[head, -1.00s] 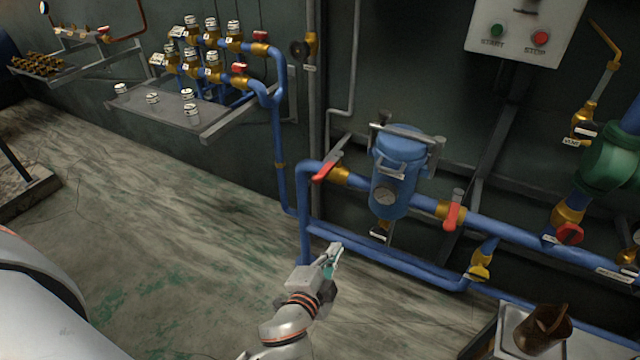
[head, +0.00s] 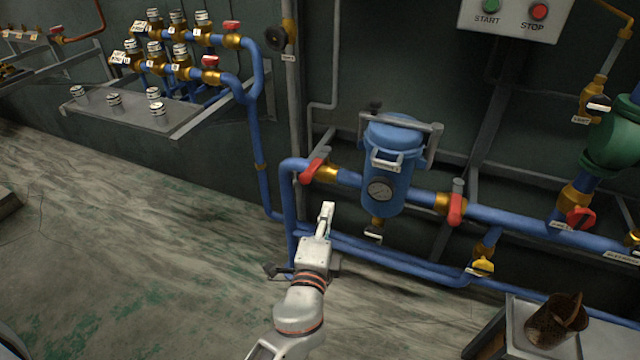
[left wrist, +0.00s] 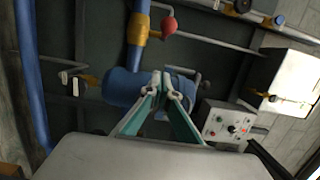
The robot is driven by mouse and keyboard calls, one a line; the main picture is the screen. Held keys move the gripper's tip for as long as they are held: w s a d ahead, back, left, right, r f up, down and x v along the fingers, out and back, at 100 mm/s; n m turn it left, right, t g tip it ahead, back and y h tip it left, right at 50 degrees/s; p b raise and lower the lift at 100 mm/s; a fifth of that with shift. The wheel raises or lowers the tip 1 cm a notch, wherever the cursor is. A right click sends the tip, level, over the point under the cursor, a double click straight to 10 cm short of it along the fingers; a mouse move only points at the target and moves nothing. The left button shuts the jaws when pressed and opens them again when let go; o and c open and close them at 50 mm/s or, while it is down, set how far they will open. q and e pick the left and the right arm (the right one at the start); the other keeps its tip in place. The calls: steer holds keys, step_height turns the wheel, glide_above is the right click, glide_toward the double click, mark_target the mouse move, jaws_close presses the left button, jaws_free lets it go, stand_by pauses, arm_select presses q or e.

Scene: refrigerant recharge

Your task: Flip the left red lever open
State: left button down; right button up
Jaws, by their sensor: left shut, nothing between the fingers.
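The left red lever (head: 313,170) sits on the brass valve at the left of the blue pipe, left of the blue filter canister (head: 390,165). A second red lever (head: 455,208) hangs at the canister's right. My left gripper (head: 326,212) is shut and empty, pointing up, below the left lever and apart from it in the picture; the depth gap is hard to judge. In the left wrist view its closed fingers (left wrist: 165,88) overlap a blue canister-like body (left wrist: 122,88). A red part (left wrist: 168,25) beside a brass fitting shows there; I cannot tell which lever it is. My right gripper is out of view.
A lower blue pipe (head: 400,265) runs behind my left wrist. A shelf (head: 130,118) with capped valves stands at the left. A START/STOP box (head: 513,17) is above, and a rusty bucket (head: 556,325) stands at the lower right.

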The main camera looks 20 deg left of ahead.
arm_select(q)
glide_toward(317, 163)
steer(key=w+d, duration=0.4)
steer(key=d, duration=0.1)
steer(key=a, duration=0.4)
steer(key=shift+w+f, duration=0.35)
steer(key=shift+f, duration=0.05)
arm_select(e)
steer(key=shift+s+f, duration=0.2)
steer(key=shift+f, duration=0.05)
arm_select(q)
steer(key=shift+p, duration=0.3)
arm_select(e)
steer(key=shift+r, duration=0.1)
arm_select(q)
steer(key=shift+a+r+m+h+p, duration=0.1)
steer(key=shift+a+m+h+p, duration=0.25)
steer(key=shift+h, duration=0.15)
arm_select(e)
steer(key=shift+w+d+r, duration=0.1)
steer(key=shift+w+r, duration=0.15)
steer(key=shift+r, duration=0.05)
